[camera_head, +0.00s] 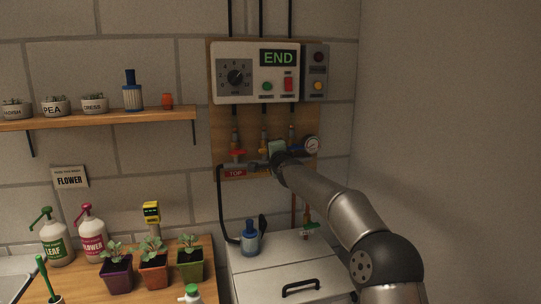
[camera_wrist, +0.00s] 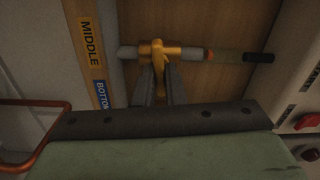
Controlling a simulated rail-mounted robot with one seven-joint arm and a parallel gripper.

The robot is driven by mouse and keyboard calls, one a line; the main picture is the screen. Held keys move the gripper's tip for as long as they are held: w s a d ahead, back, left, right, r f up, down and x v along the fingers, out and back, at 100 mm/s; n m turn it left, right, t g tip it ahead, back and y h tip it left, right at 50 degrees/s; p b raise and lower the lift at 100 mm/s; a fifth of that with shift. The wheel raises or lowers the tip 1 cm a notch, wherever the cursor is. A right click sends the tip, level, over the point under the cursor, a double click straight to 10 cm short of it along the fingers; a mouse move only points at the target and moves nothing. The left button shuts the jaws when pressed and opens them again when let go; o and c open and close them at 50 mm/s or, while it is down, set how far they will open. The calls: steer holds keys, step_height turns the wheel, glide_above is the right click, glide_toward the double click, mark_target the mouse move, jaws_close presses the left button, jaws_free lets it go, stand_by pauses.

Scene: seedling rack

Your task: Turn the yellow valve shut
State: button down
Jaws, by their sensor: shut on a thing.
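In the wrist view, the yellow valve (camera_wrist: 159,52) sits on a grey pipe that runs across the picture in front of a wooden board. Its handle comes down between the two fingers of my gripper (camera_wrist: 160,92), which is shut on it. The handle appears to lie across the pipe, but foreshortening hides its exact angle. In the head view, my gripper (camera_head: 275,152) is at the pipework below the control box and mostly covers the yellow valve.
A red valve (camera_head: 237,154) above a TOP label (camera_head: 235,173) is left of my gripper, a pressure gauge (camera_head: 312,145) right. The control box (camera_head: 255,73) above reads END. Below, a blue bottle (camera_head: 249,240) stands on a white lid (camera_head: 290,265). Potted seedlings (camera_head: 153,268) stand left.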

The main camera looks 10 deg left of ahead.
steer(key=shift+f+m, duration=0.1)
steer(key=shift+m, duration=0.5)
steer(key=c, duration=1.5)
jaws_free()
steer(key=shift+s+b, duration=0.1)
steer(key=shift+b, duration=0.2)
steer(key=b+v, duration=0.9)
steer(key=v, duration=0.8)
steer(key=shift+s, duration=0.1)
